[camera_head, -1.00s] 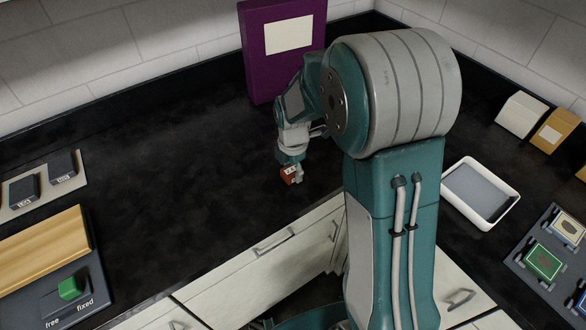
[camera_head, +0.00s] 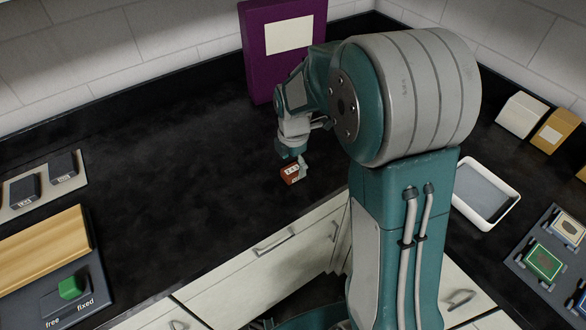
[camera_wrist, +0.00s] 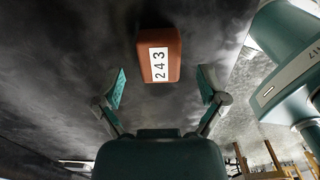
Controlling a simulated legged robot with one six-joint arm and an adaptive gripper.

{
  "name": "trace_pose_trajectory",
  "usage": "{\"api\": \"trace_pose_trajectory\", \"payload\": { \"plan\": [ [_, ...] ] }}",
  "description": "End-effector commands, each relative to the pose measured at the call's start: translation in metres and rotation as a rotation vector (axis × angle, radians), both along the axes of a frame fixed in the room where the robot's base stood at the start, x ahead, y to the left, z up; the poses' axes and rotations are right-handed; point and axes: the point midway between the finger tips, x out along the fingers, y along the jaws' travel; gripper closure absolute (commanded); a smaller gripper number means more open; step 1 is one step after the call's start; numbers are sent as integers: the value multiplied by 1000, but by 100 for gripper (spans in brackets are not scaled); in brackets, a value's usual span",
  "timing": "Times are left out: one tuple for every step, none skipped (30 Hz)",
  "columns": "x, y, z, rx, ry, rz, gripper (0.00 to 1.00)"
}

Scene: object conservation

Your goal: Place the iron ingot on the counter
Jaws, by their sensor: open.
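The iron ingot appears as a small rust-red block (camera_head: 289,175) with a white label. It sits on the black counter (camera_head: 180,170) near its front edge, in the middle of the head view. In the wrist view the block (camera_wrist: 160,38) shows its label, "243", and lies just beyond the fingertips. My gripper (camera_head: 298,161) is right beside the block in the head view. In the wrist view my gripper (camera_wrist: 162,86) has its two fingers spread wide, one to each side, with clear gaps to the block.
A purple panel (camera_head: 258,60) with a pale label stands at the back. A wooden board (camera_head: 45,245) and a green free/fixed switch (camera_head: 70,288) are at left. A white-rimmed tray (camera_head: 463,199) lies at right. The counter left of my gripper is clear.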

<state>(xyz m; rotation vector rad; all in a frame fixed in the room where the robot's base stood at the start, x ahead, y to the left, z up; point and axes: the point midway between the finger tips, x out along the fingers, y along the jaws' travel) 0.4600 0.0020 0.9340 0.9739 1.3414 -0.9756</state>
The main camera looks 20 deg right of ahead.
Motion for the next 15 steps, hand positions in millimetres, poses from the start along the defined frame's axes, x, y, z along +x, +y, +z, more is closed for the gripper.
{"api": "trace_pose_trajectory", "payload": {
  "plan": [
    [1, 0, 12, 0, -6, 0, 9],
    [1, 0, 19, 0, -6, 0, 9],
    [1, 0, 27, 0, -6, 0, 9],
    [1, 0, 34, 0, -5, 0, 9],
    [1, 0, 40, 0, -6, 0, 9],
    [1, 0, 48, 0, -6, 0, 9],
    [1, 0, 54, 0, -4, 0, 9],
    [1, 0, 60, 0, -5, 0, 9],
    [1, 0, 67, 0, -4, 0, 9],
    [1, 0, 72, 0, -4, 0, 9],
    [1, 0, 76, 0, -3, 0, 9],
    [1, 0, 81, 0, -3, 0, 9],
    [1, 0, 85, 0, -3, 0, 9],
    [1, 0, 87, 0, -2, 0, 9],
    [1, 0, 90, 0, -2, 0, 9]
  ]
}}
